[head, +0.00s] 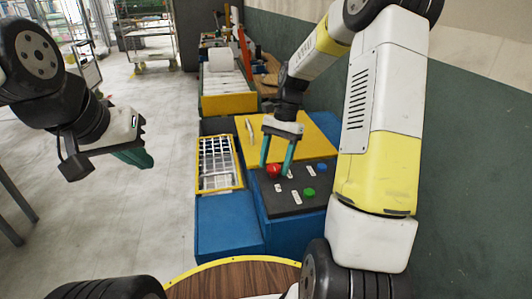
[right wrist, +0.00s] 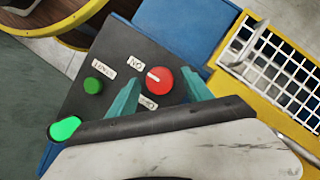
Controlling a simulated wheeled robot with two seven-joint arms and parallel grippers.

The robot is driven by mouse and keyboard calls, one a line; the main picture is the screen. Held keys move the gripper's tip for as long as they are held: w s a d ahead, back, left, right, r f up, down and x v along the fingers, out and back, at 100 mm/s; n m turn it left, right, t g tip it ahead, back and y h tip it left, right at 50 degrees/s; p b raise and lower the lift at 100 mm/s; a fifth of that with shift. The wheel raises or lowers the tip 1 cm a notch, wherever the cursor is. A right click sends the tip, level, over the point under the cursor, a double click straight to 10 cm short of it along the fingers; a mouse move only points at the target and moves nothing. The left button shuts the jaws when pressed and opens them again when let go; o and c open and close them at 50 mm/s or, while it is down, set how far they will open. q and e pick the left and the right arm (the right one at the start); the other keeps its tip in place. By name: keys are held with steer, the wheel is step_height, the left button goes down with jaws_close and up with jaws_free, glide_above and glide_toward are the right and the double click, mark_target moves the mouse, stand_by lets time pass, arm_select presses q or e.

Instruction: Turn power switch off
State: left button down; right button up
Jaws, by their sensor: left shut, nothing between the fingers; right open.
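The power switch is a red round knob (head: 273,171) on a dark control panel (head: 300,206). It also shows in the right wrist view (right wrist: 160,81), with a light mark on its face and small white labels beside it. My right gripper (head: 276,170) is open, with its teal fingers pointing down at the panel around the knob. In the right wrist view the fingertips (right wrist: 160,90) stand to either side of the knob; I cannot tell whether they touch it. My left gripper (head: 138,158) is shut and empty, over the floor at the left, far from the panel.
A white grid in a yellow frame (head: 241,186) lies left of the panel. A blue block (head: 228,225) stands in front. A dark green wall (head: 470,170) closes the right side.

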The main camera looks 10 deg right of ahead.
steer(key=shift+c, duration=0.2)
jaws_close()
steer(key=shift+n, duration=0.3)
steer(key=n, duration=0.2)
steer(key=n+h, duration=0.1)
steer(key=shift+a+n+g+h, duration=0.15)
steer(key=shift+n+g+h, duration=0.15)
steer(key=shift+n+g, duration=0.1)
steer(key=n+h, duration=0.1)
steer(key=n, duration=0.3)
steer(key=shift+a+n+h, duration=0.1)
steer(key=shift+n+h, duration=0.2)
steer(key=shift+h, duration=0.1)
steer(key=n, duration=0.2)
steer(key=n+h, duration=0.1)
steer(key=n, duration=0.1)
steer(key=shift+a+h, duration=0.15)
steer(key=shift+h, duration=0.15)
steer(key=shift+n+t+h, duration=0.3)
steer(key=shift+n+h, duration=0.05)
steer(key=shift+n, duration=0.9)
steer(key=shift+n+t+h, duration=0.3)
steer(key=shift+n+h, duration=0.05)
steer(key=shift+n, duration=0.9)
